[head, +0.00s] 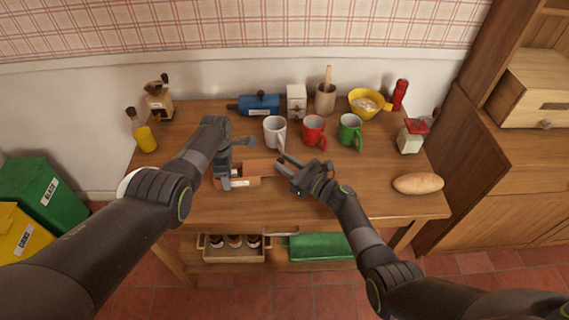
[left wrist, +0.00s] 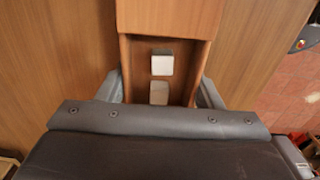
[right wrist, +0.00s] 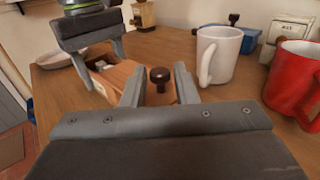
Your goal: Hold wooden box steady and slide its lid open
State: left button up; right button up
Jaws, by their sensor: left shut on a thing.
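The wooden box (head: 238,183) lies on the table with its lid (head: 262,167) slid partly off toward the right. In the left wrist view the box (left wrist: 127,72) is open at the near end, with pale blocks (left wrist: 162,63) inside; the lid (left wrist: 168,17) covers the far part. My left gripper (head: 224,172) is shut on the box, its fingers on either side. My right gripper (head: 280,160) is beyond the lid's right end. In the right wrist view its open fingers (right wrist: 159,75) stand either side of the lid's dark knob (right wrist: 160,77), with gaps visible.
A white mug (head: 275,132), a red mug (head: 314,130) and a green mug (head: 350,130) stand just behind the box and right gripper. Bread (head: 418,183) lies at the right. The wooden table's (head: 340,200) front strip is clear.

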jog(key=o, duration=0.3)
jog(key=v, duration=1.2)
jog(key=shift+r, duration=0.1)
pick_arm(q)
jog(key=o, duration=1.2)
jog(key=shift+r, duration=0.1)
